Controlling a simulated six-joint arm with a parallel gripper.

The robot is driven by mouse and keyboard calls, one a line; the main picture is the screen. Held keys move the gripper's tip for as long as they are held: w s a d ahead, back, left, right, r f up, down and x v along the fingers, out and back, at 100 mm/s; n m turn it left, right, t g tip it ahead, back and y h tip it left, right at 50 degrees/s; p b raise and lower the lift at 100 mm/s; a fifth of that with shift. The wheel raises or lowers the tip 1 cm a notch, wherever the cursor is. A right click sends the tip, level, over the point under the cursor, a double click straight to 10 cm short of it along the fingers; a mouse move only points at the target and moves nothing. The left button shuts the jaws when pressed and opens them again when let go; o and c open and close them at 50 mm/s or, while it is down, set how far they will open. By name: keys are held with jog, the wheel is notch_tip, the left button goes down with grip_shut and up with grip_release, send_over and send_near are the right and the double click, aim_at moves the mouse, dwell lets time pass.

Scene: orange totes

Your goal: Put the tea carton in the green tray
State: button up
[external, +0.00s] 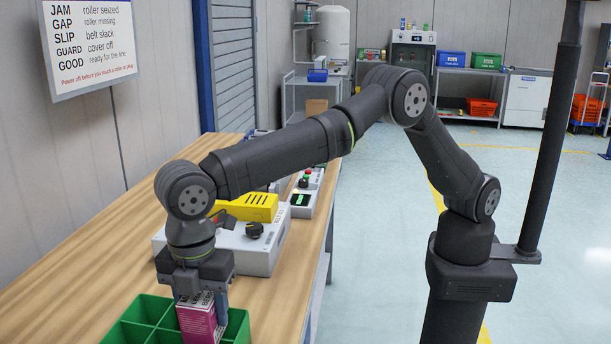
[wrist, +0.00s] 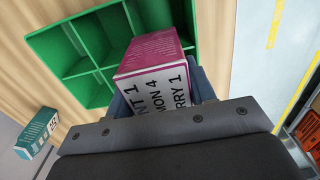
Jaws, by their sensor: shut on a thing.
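The tea carton (external: 198,322) is a magenta and white box with printed lettering. It also shows in the wrist view (wrist: 150,53), its lettered white side facing the camera. My gripper (external: 201,296) points down with its fingers on either side of the carton, shut on it; the fingers also show in the wrist view (wrist: 162,92). The green tray (external: 122,330) has several compartments and lies on the wooden bench below. In the wrist view the carton covers part of the tray (wrist: 58,32). I cannot tell whether the carton touches the tray; its lower end is partly hidden.
A teal and white box (wrist: 38,132) lies on the bench left of the tray in the wrist view. A pale machine with a yellow part (external: 248,207) stands behind my gripper. The bench's right edge (external: 318,270) is close to the tray.

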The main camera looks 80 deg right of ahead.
aim_at(200, 293)
jog(key=shift+f, duration=0.2)
jog(key=o, duration=1.1)
notch_tip(200, 293, up, 12)
jog(key=shift+r, duration=0.15)
notch_tip(200, 293, down, 12)
jog(key=shift+r, duration=1.9)
jog(key=shift+f, duration=0.1)
